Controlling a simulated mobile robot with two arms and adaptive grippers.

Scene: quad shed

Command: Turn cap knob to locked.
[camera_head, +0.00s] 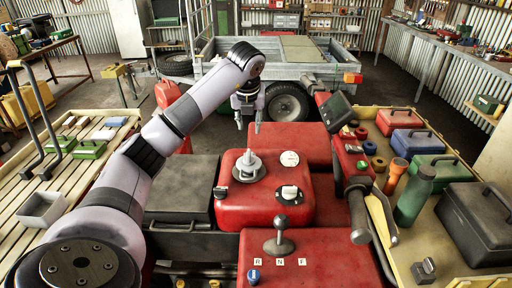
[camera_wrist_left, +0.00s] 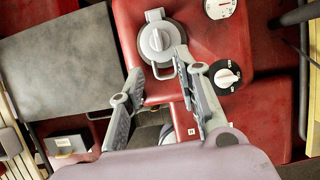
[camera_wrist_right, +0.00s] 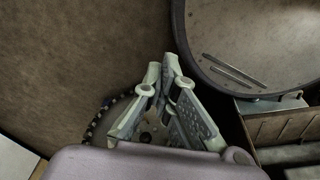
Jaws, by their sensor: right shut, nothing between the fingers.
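The round grey cap (camera_head: 249,167) with a raised knob stands on top of the red tank (camera_head: 232,209). In the left wrist view the cap (camera_wrist_left: 156,42) shows a small bar-shaped grip across its centre. My left gripper (camera_head: 248,127) is open and empty, above and beyond the cap in the head view. In the left wrist view its two fingertips (camera_wrist_left: 157,64) are spread below the cap, apart from each other. I cannot tell any lock mark on the cap. My right gripper (camera_wrist_right: 162,63) is shut and empty, seen only in the right wrist view.
A white gauge (camera_head: 289,158) and a black dial with a white knob (camera_head: 289,193) sit beside the cap. The gear lever (camera_head: 280,236) stands nearer. The handlebar (camera_head: 354,165) is to the right. A green bottle (camera_head: 415,194) stands on the right-hand bench.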

